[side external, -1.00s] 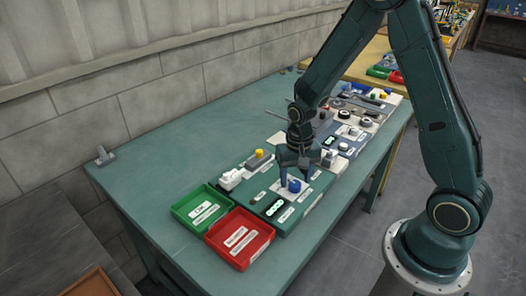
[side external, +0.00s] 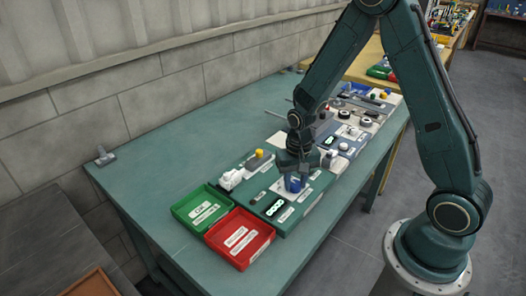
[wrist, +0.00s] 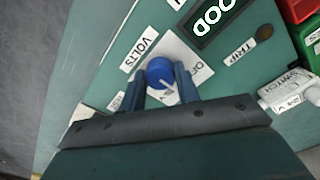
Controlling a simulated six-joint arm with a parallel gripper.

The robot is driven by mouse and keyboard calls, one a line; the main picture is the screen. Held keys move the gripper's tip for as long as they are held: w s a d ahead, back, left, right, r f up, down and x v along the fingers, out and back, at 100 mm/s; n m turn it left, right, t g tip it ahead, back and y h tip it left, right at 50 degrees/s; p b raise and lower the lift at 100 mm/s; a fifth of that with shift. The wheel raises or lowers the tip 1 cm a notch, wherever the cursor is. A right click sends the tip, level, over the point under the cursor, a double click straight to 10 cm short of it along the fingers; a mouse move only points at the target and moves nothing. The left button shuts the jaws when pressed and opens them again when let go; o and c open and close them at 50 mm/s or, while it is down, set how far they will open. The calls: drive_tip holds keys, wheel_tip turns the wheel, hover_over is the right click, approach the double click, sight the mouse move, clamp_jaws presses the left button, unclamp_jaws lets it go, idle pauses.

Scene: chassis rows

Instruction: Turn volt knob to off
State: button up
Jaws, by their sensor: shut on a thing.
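The volt knob (wrist: 160,72) is a round blue knob with a pale pointer line, on a white plate (wrist: 177,48) of a green panel. A label (wrist: 139,50) reading VOLTS lies beside the plate. In the wrist view my gripper (wrist: 161,78) has its two fingers on either side of the knob, shut on it. In the side view my gripper (side external: 293,180) reaches down over the knob, and its fingers partly hide it. Part of the plate's lettering is hidden by a finger.
A dark display (wrist: 214,20) and a TRIP label (wrist: 240,52) sit near the knob. A white switch block (wrist: 290,92) stands at the right of the wrist view. A green tray (side external: 202,207) and a red tray (side external: 240,238) stand at the panel's near end.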

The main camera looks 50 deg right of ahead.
sight(295, 183)
drive_tip(key=shift+n, duration=0.3)
drive_tip(key=n, duration=0.9)
drive_tip(key=shift+n, duration=0.3)
idle(0.4)
drive_tip(key=o, duration=1)
drive_tip(key=shift+r, duration=0.1)
wheel_tip(295, 183, up, 14)
drive_tip(key=shift+f, duration=0.15)
idle(0.4)
